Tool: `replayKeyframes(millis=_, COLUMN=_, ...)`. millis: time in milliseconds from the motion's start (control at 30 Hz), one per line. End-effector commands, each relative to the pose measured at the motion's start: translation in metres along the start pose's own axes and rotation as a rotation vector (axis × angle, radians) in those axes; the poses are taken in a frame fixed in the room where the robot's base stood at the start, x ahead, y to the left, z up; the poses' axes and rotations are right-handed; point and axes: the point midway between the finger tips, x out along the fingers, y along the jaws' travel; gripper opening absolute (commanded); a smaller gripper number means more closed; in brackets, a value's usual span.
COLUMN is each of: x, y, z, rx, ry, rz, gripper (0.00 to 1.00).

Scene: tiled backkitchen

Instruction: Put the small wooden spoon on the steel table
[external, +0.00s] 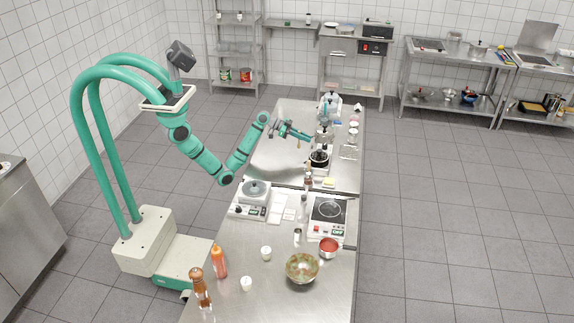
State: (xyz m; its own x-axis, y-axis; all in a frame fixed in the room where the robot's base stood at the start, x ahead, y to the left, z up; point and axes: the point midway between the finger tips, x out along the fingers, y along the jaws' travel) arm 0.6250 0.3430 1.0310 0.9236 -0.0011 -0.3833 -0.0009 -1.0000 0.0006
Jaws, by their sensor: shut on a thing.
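My gripper (308,137) is over the far part of the long steel table (268,152), to the left of the items along its right edge. It is shut on a small, thin thing, which I take to be the small wooden spoon; it is too small in this view to make out clearly. The gripper appears to be above the tabletop, and the height of the gap cannot be told. The black pot (319,159) stands close below and to the right of the gripper.
Bottles and jars crowd the table's right edge. Nearer are a scale (255,191), a hot plate (328,211), a red pot (328,247), a patterned bowl (302,268), a sauce bottle (219,261) and a pepper mill (201,288). The far left tabletop is clear.

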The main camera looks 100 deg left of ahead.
Motion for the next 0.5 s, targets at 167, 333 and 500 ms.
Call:
replayKeyframes(millis=167, x=0.009, y=-0.003, z=0.005, rx=0.001, ry=0.001, rz=0.0, gripper=0.0)
replayKeyframes(millis=333, x=0.021, y=-0.007, z=0.018, rx=-0.002, ry=-0.002, rz=0.001, gripper=0.0)
replayKeyframes(millis=500, x=0.028, y=-0.007, z=0.037, rx=-0.001, ry=-0.001, rz=0.0, gripper=0.0)
